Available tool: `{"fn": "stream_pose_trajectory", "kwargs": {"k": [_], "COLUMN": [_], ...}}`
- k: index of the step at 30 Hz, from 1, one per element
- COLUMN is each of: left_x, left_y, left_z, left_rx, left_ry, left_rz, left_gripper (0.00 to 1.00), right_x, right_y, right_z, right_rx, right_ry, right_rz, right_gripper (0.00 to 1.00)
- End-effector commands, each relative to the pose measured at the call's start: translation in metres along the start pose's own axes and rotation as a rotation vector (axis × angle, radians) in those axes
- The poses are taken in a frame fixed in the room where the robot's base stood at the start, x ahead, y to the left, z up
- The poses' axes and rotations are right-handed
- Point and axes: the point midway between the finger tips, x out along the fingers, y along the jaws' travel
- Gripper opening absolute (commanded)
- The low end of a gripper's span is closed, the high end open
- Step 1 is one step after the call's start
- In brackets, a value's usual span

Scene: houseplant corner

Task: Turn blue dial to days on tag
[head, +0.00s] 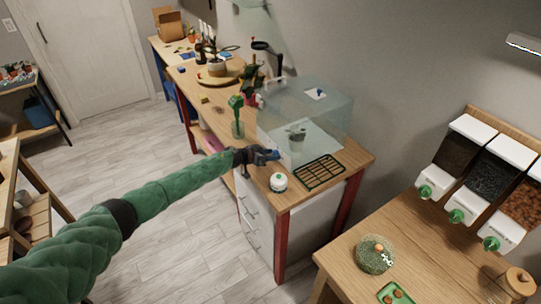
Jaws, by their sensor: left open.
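My left gripper (264,156) reaches in from the left on a green-sleeved arm, at the front left corner of a clear glass case (340,110). Its jaws are open. A small blue patch shows at its fingertips; I cannot tell whether it is the blue dial or whether the fingers touch it. A small white card with a dark mark (316,93) shows at the case's top; no writing is readable. A potted plant (297,133) stands inside the case. My right gripper is out of view.
A white round pot with a green mark (278,182) stands just in front of the gripper, near the bench's front edge. A dark green wire rack (320,172) lies to the right. A green bottle-like thing (237,115) stands behind the gripper. Dispensers (485,180) hang at right.

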Motion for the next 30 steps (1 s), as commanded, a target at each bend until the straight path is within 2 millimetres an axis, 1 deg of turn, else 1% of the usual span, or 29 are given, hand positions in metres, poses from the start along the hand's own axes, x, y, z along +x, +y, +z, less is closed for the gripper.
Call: {"fn": "stream_pose_trajectory", "kwargs": {"k": [5, 15, 21, 24, 30], "left_x": [-0.011, -0.050, -0.068, -0.073, -0.077], "left_y": [-0.002, -0.002, -0.002, -0.001, -0.001], "left_z": [0.001, 0.003, 0.002, 0.001, 0.001], "left_rx": [0.001, 0.002, 0.001, 0.001, 0.000], "left_ry": [0.000, -0.001, -0.001, -0.001, 0.000], "left_rz": [-0.002, -0.002, -0.001, -0.001, -0.001], "left_gripper": [0.48, 0.48, 0.48, 0.48, 0.48], "right_x": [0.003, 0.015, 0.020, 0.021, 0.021], "right_y": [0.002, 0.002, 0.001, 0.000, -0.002], "right_z": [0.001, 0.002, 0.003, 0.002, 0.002], "right_rx": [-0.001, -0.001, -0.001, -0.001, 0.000], "right_ry": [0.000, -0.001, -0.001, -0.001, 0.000], "right_rz": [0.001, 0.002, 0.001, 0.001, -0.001], "right_gripper": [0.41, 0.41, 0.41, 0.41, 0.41]}}
